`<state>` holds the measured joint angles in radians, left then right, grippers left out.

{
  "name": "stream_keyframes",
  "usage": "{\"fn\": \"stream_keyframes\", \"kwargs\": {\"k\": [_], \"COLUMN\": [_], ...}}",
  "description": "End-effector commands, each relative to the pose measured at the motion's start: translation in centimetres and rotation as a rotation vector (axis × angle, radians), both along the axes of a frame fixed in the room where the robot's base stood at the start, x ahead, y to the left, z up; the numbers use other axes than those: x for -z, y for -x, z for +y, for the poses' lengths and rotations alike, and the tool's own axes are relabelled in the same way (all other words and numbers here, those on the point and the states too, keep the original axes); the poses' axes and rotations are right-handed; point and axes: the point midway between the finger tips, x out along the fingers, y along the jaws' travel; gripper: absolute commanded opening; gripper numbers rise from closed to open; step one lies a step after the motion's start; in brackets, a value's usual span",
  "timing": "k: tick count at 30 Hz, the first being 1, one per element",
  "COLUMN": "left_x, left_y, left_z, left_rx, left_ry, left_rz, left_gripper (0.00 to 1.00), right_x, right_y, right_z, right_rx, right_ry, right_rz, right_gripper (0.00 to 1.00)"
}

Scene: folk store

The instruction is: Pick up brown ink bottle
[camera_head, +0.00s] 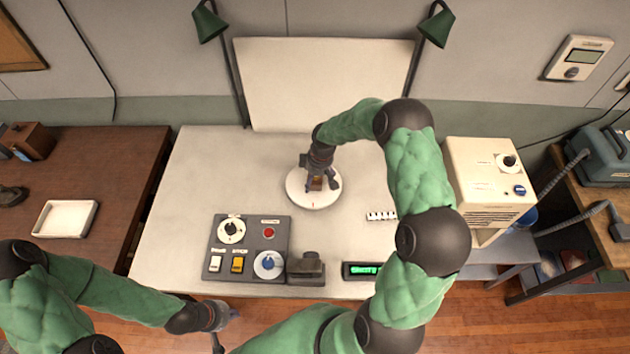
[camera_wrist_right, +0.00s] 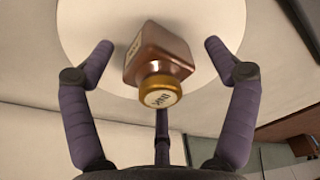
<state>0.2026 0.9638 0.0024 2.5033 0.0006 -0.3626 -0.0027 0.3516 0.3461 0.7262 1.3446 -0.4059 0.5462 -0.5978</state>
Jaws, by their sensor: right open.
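The brown ink bottle (camera_head: 317,183) stands on a round white disc (camera_head: 313,203) on the white table. In the right wrist view the bottle (camera_wrist_right: 160,56) shows its brown glass body, gold cap and label. My right gripper (camera_head: 322,186) is directly over the bottle. Its purple fingers are open and spread around it, with gaps on both sides and no visible contact. In the right wrist view the gripper (camera_wrist_right: 158,60) faces the cap. My left gripper (camera_head: 228,312) is low near the table's front edge, far from the bottle; its fingers are too small to read.
A dark control panel (camera_head: 249,248) with knobs and switches is in front of the disc. A small dark device (camera_head: 306,268) and a green display (camera_head: 361,271) stand beside it. A cream machine (camera_head: 488,185) stands at right. The table left of the disc is clear.

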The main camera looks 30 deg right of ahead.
Motion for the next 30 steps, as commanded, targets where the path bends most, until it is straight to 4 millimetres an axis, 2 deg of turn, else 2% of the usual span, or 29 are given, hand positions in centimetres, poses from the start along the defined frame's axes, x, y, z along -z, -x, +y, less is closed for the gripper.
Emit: {"fn": "stream_keyframes", "kwargs": {"k": [5,14,23,30], "left_x": [0.0,0.0,0.0,0.0], "left_y": [0.0,0.0,0.0,0.0], "left_z": [0.0,0.0,0.0,0.0], "left_rx": [0.000,0.000,0.000,0.000], "left_ry": [0.000,0.000,0.000,0.000], "left_rz": [0.000,0.000,0.000,0.000], "left_gripper": [0.00,0.00,0.00,0.00], "right_x": [0.0,0.0,-0.2,-2.2], "right_y": [-0.1,0.0,0.0,-0.2], "right_z": [0.0,0.0,0.0,0.0], "right_rx": [0.000,0.000,0.000,0.001], "right_ry": [0.000,-0.001,0.000,0.002], "right_rz": [-0.001,-0.001,-0.001,-0.005], "right_gripper": [0.87,0.05,0.04,0.04]}}
